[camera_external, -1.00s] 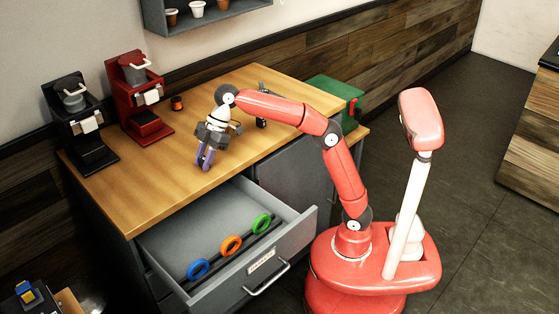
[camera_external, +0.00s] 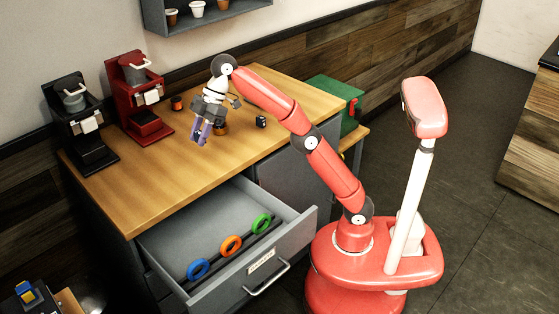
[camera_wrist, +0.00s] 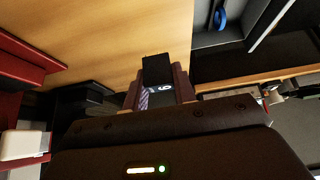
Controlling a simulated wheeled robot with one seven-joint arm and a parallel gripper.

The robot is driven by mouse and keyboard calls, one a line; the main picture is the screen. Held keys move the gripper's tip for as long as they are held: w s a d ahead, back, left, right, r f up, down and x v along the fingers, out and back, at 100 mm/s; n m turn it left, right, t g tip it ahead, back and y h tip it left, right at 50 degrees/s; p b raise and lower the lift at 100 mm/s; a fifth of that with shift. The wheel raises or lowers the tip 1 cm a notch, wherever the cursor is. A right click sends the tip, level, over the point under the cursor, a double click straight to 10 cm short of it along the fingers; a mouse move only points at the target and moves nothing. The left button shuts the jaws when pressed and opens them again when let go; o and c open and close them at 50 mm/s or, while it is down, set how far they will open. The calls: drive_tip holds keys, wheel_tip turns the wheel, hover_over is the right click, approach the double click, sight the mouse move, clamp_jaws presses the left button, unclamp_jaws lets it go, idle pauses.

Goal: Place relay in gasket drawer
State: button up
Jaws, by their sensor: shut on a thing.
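The relay appears to be a small black block (camera_wrist: 156,71) with a white mark, held between my gripper's fingers in the wrist view. My gripper (camera_external: 199,136) is shut on it, fingers pointing down, above the wooden counter. The held block is too small to make out in the external view. My gripper also shows in the wrist view (camera_wrist: 158,92). The gasket drawer (camera_external: 302,225) is pulled open below the counter's front edge. A blue ring (camera_external: 198,268), an orange ring (camera_external: 231,246) and a green ring (camera_external: 262,224) stand in a row inside it.
A black coffee machine (camera_external: 72,124) and a red one (camera_external: 134,92) stand at the counter's left and back. A small dark object (camera_external: 261,122) and a brownish one (camera_external: 221,129) rest right of my gripper. The drawer's back left part is clear.

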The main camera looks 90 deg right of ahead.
drive_tip(key=shift+r, duration=0.25)
drive_tip(key=shift+s, duration=0.1)
